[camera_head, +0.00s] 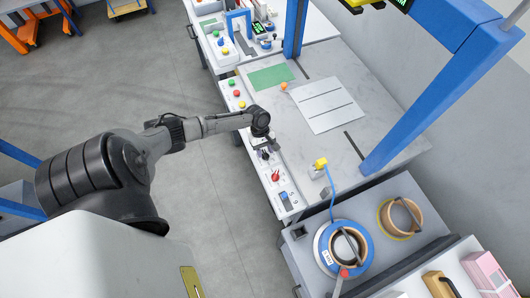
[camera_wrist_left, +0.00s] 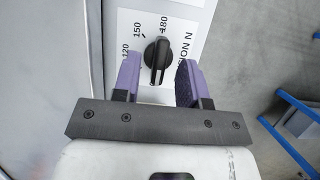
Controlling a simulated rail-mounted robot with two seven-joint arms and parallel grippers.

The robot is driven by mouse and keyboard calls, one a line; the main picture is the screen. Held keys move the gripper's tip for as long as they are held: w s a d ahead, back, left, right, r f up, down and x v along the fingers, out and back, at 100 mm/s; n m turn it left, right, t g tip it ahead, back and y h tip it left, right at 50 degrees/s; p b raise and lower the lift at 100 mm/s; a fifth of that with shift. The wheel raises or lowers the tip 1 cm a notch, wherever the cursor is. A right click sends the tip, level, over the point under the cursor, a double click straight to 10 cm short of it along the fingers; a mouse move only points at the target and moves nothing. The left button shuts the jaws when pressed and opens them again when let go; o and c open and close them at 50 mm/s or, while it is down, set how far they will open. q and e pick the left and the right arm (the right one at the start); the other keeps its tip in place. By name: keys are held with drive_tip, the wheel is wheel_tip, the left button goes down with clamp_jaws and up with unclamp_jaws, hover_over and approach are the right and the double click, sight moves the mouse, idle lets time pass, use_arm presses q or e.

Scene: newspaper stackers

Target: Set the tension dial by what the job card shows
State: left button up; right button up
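The tension dial (camera_wrist_left: 157,52) is a black knob on a white plate marked 120, 150 and 180 in the left wrist view. Its ridge stands nearly upright, its upper end between 150 and 180. In the head view the dial (camera_head: 264,155) is a small dark spot on the front panel. My left gripper (camera_wrist_left: 158,62) is open, its purple fingers on either side of the knob with visible gaps. It also shows in the head view (camera_head: 261,143), above the panel. I cannot make out a job card for certain. My right gripper is not in view.
A red knob (camera_head: 275,176) and a blue-black switch (camera_head: 285,196) sit nearer on the same panel. A white sheet (camera_head: 325,104) and green mat (camera_head: 271,77) lie on the table. A blue frame post (camera_head: 415,110) rises on the right.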

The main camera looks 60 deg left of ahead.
use_arm(q)
drive_tip(key=shift+d+f, duration=0.25)
drive_tip(key=shift+f, duration=0.35)
drive_tip(key=shift+c, duration=0.4)
clamp_jaws()
